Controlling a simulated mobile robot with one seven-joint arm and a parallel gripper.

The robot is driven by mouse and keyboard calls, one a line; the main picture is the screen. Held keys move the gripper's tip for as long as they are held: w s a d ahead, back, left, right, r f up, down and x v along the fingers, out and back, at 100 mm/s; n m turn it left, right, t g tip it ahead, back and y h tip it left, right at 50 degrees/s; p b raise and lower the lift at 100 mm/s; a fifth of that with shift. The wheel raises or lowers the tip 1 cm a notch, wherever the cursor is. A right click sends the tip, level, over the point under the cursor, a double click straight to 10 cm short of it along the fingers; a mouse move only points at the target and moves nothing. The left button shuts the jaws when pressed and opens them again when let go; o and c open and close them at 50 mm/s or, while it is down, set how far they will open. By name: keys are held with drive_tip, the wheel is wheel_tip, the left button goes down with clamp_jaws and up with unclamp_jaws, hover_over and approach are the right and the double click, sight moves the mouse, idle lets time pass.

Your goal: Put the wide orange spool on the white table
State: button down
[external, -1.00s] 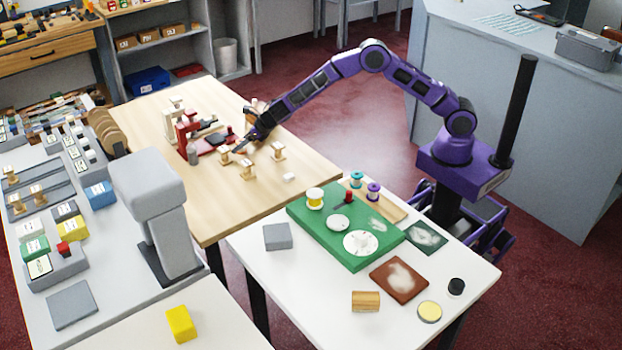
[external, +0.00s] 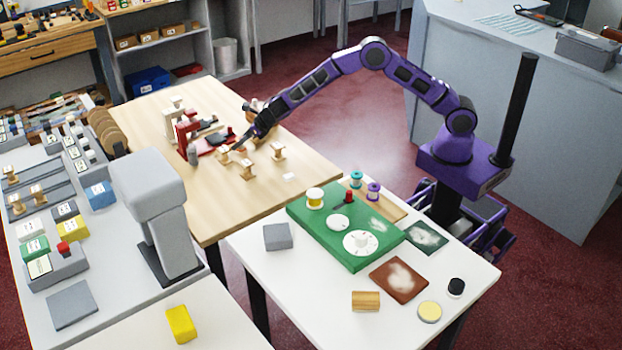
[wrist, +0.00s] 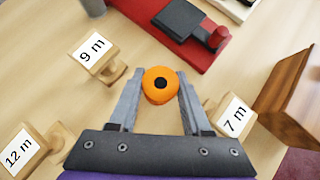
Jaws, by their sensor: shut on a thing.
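The orange spool (wrist: 160,85) shows in the wrist view between my two fingertips, its dark centre hole facing the camera. My gripper (wrist: 158,92) is shut on it from both sides. In the external view my gripper (external: 240,146) is low over the light wooden table, among the wooden stands; the spool cannot be made out there. I cannot tell whether it is clear of the wood. The white table (external: 322,290) stands in front, nearer the camera, with bare white surface along its left and front parts.
Wooden stands labelled 9 m (wrist: 97,52), 7 m (wrist: 232,120) and 12 m (wrist: 25,150) surround my gripper. A red device (wrist: 200,45) lies just beyond. The white table holds a green board (external: 315,226), a grey block (external: 278,236) and a wooden block (external: 366,301).

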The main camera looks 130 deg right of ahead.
wheel_tip(320, 180, up, 9)
drive_tip(key=p, duration=0.3)
drive_tip(key=w+a+r+n+t+y+p, duration=0.1)
drive_tip(key=w+a+r+n+y, duration=0.15)
drive_tip(key=a, duration=1.15)
drive_tip(key=w+a+r+n+t+y, duration=0.1)
drive_tip(key=w+a+r+n, duration=0.15)
drive_tip(key=a, duration=1.15)
drive_tip(key=w+a+r+n+t+y+p, duration=0.1)
drive_tip(key=w+a+r+n+t+y, duration=0.2)
drive_tip(key=a, duration=1.1)
drive_tip(key=s+a+r+n+g, duration=0.1)
drive_tip(key=s+a, duration=0.2)
drive_tip(key=a, duration=0.2)
drive_tip(key=s+a+r+n, duration=0.1)
drive_tip(key=s+a+n, duration=0.1)
drive_tip(key=a, duration=0.3)
drive_tip(key=s+f+m+h, duration=0.2)
drive_tip(key=s+m, duration=0.1)
drive_tip(key=s, duration=0.5)
drive_tip(key=shift+s+f+m+g, duration=0.25)
drive_tip(key=shift+s+m+g, duration=0.05)
drive_tip(key=shift+s, duration=0.1)
